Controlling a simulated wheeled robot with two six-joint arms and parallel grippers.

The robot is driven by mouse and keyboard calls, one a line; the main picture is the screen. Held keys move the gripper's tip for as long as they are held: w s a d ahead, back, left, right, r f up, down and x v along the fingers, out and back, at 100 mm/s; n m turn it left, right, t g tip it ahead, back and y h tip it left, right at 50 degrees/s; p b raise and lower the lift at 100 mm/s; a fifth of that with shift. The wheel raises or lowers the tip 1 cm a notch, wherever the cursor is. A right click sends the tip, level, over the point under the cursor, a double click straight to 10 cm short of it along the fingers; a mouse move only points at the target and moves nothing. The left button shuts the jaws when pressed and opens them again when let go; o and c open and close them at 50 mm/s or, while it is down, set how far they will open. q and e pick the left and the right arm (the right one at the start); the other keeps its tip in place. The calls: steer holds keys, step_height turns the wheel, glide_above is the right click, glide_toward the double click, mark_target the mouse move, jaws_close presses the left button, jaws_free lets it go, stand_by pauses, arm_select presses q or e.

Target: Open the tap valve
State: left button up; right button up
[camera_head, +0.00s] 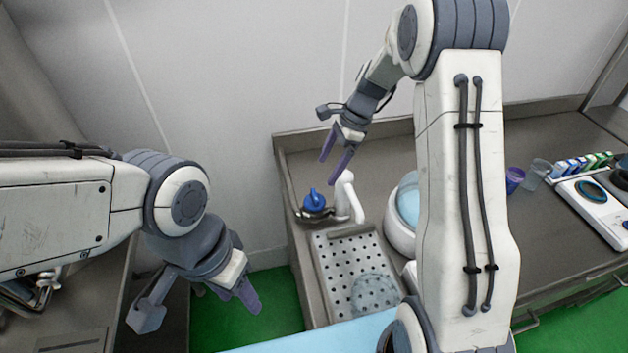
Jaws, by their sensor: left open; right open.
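The tap is a white spout (348,196) at the back left of the metal counter. Its blue valve handle (314,200) sits on a round base just left of the spout. My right gripper (335,162) hangs open and empty above the valve and slightly to its right, with purple fingertips pointing down and apart from it. My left gripper (240,300) is open and empty at the lower left, over the green floor beside the counter. The front of the tap is in clear view.
A perforated metal drain tray (338,262) lies before the tap, with a clear round item (374,294) on it. A white and blue bowl-like container (402,222) stands right of the tap, partly hidden by my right arm. Purple cup (514,180) and clear cup (536,174) stand farther right.

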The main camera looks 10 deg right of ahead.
mark_target(315, 195)
steer(key=x, duration=0.4)
steer(key=p+x, duration=0.1)
steer(key=x, duration=0.4)
steer(key=shift+s+d+f, duration=0.15)
steer(key=shift+f, duration=0.15)
steer(key=c, duration=1.4)
